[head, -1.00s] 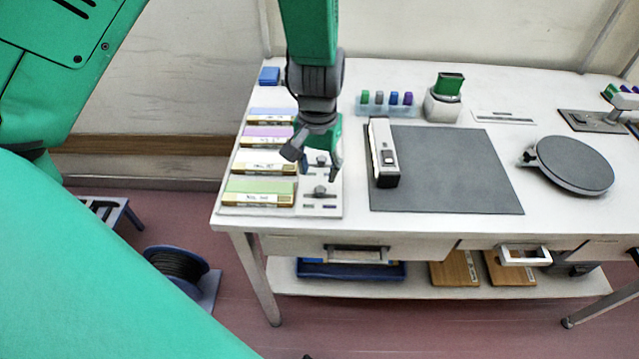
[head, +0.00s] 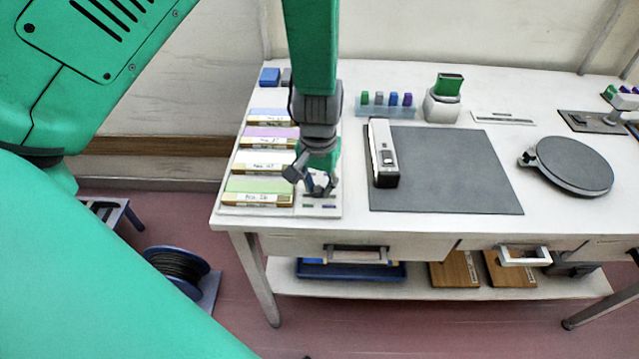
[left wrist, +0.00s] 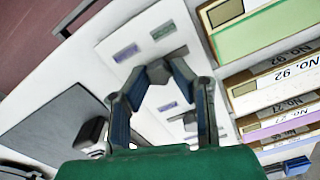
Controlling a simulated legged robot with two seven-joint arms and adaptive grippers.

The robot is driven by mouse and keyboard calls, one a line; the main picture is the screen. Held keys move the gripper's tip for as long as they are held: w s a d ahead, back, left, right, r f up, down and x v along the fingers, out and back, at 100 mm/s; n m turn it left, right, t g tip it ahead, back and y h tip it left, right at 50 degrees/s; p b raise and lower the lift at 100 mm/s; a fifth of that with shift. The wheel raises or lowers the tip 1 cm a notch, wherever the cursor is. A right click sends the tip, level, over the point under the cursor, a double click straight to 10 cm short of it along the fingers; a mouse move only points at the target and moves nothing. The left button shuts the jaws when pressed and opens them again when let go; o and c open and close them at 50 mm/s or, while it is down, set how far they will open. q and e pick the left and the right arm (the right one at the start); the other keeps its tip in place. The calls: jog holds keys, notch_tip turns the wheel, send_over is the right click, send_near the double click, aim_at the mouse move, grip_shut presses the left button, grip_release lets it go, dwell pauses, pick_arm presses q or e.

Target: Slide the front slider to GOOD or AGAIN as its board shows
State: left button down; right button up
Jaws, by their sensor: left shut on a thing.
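A white slider panel (head: 312,211) lies at the left end of the bench, with small green and purple marks at its front edge. The marks also show in the left wrist view, the green one (left wrist: 163,31) beside the purple one (left wrist: 125,52). My left gripper (head: 318,190) is down at the front slider, its fingers shut on the knob (left wrist: 158,73), which they mostly hide. The front board (head: 258,192) is green-topped with a white label; its small print is hard to read. Another slider knob (left wrist: 191,118) shows behind the fingers. My right gripper is out of view.
Purple (head: 270,138) and other labelled boards stand in a row left of the panel. A dark mat (head: 460,185) with a white device (head: 383,155) lies to the right. A round dark plate (head: 575,165) is further right. Open drawer handles (head: 356,252) front the bench.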

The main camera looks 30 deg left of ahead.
aim_at(307, 195)
pick_arm(q)
jog(key=shift+s+a+r+p, duration=0.1)
jog(key=shift+s+a+p, duration=0.25)
jog(key=shift+a, duration=0.25)
jog(key=shift+s+a, duration=0.15)
jog(key=shift+a, duration=0.2)
jog(key=c, duration=1.4)
grip_release()
jog(key=shift+o, duration=0.2)
jog(key=shift+s+a, duration=0.1)
jog(key=shift+s, duration=0.05)
notch_tip(307, 195, up, 12)
